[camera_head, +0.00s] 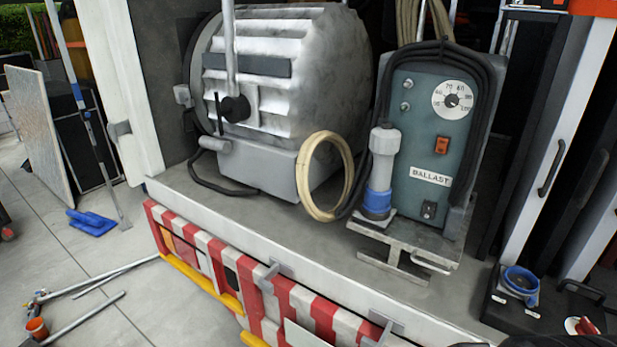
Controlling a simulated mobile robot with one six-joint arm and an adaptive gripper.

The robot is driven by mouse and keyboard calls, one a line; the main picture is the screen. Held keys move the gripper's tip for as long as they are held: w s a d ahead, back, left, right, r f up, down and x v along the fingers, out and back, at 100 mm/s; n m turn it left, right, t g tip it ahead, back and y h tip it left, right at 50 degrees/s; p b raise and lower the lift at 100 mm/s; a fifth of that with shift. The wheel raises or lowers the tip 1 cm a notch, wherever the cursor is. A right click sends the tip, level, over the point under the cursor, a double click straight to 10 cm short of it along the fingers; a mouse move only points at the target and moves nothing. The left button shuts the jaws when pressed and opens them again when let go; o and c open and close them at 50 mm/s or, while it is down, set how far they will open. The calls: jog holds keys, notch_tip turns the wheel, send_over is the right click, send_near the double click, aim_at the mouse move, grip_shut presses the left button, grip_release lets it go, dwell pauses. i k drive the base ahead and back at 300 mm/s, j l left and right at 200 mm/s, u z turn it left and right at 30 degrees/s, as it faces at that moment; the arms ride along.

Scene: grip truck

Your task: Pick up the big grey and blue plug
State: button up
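The big grey and blue plug (381,170) stands upright in front of the ballast box, with a grey upper body and a blue ring near its base. It rests on a small metal ledge (372,226) at the front left of the box. The teal ballast box (432,150) has a dial, an orange switch and a "BALLAST" label. Thick black cable loops over its top and sides.
A large grey lamp housing (290,60) stands left of the plug, with a cream cable coil (325,176) between them. The truck bed (240,205) is clear in front. A black case with a blue-ringed socket (520,282) sits lower right.

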aim_at(384, 141)
jog(key=i+j+z, duration=0.3)
jog(key=z, duration=0.15)
jog(key=i+j+z, duration=0.25)
jog(key=j+z, duration=0.2)
